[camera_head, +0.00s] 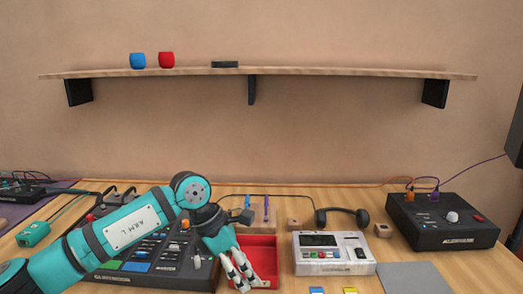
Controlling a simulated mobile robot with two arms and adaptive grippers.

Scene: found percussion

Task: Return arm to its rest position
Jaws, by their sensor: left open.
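My left arm, teal and dark grey, comes in from the lower left and bends at a raised joint. Its gripper (241,283) points down over the left part of a red tray (262,240). The gripper is open, and I see nothing between its fingers. The fingertips overlap the tray in the picture; whether they touch it I cannot tell. My right gripper is not in view.
A dark pad controller (150,279) lies under my left arm, partly hidden. Right of the tray stand a white device (331,255), a headset (341,214) and a black box (440,222). A grey mat (412,279) lies in front. A wall shelf (300,73) hangs above.

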